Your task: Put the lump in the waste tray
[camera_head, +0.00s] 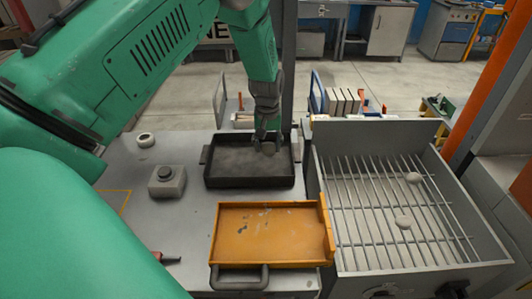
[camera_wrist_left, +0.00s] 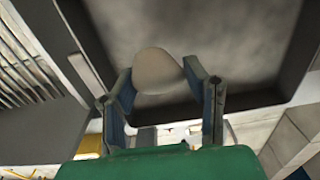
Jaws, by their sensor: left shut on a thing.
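My left gripper (camera_head: 267,140) points down over the right part of a dark tray (camera_head: 207,182) with a grey, dusty floor. It is shut on a pale grey, rounded lump (camera_head: 268,148). In the left wrist view the lump (camera_wrist_left: 158,70) sits between the two fingertips (camera_wrist_left: 160,82), with the dark tray (camera_wrist_left: 285,75) behind it. I cannot tell how far the lump is above the tray floor. An orange tray (camera_head: 270,235) with a dark handle stands in front of the dark tray. My right gripper is not in view.
A grey button box (camera_head: 167,181) and a white ring (camera_head: 146,140) are on the table at left. A thin post rises behind the dark tray.

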